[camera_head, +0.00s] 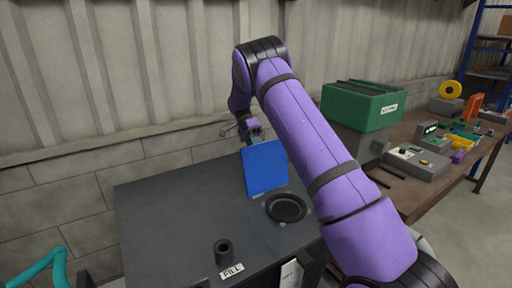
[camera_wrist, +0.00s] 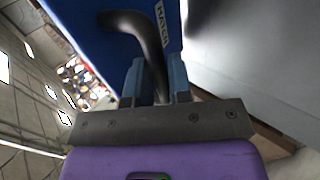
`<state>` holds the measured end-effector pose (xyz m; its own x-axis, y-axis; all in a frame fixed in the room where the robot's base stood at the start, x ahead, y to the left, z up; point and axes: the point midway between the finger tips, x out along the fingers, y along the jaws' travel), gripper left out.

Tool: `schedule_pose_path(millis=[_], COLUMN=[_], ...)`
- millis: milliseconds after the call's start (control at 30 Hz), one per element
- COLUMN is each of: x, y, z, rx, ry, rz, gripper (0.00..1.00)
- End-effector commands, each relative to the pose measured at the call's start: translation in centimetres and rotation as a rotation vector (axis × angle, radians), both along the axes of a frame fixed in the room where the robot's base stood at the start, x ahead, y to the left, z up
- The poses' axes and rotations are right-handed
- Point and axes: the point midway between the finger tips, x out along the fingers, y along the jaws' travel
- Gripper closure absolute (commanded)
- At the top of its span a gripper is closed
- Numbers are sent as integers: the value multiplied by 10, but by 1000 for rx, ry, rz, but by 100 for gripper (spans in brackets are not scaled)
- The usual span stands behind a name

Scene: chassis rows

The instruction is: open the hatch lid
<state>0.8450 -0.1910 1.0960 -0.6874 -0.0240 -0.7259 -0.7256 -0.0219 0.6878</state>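The blue hatch lid (camera_head: 265,168) stands raised and steeply tilted on the dark cabinet top, behind a black round opening (camera_head: 286,207). In the wrist view the lid (camera_wrist: 90,22) fills the upper left, with a white label reading HATCH and a curved black handle (camera_wrist: 152,42). My gripper (camera_wrist: 156,80) has its two blue-grey fingers on either side of the handle and looks shut on it. In the head view my gripper (camera_head: 254,134) is at the lid's top edge, partly hidden behind it.
The cabinet top (camera_head: 180,215) carries a short black pipe (camera_head: 224,252) by a FILL label (camera_head: 232,271). A corrugated wall stands close behind. At right are a green bin (camera_head: 362,107) and a bench (camera_head: 405,185) with several devices. A teal curved thing (camera_head: 45,268) is at lower left.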

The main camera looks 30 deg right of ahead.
Motion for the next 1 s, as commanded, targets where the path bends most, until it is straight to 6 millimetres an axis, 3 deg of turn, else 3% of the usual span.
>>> schedule_pose_path(millis=[33, 100, 467, 1000], x=[0, 0, 4, 49], y=[1, 1, 1, 2], z=[-6, -5, 2, 47], rx=[3, 3, 0, 1], ry=[2, 2, -1, -1], rz=[2, 2, 1, 1], gripper=[72, 58, 58, 58])
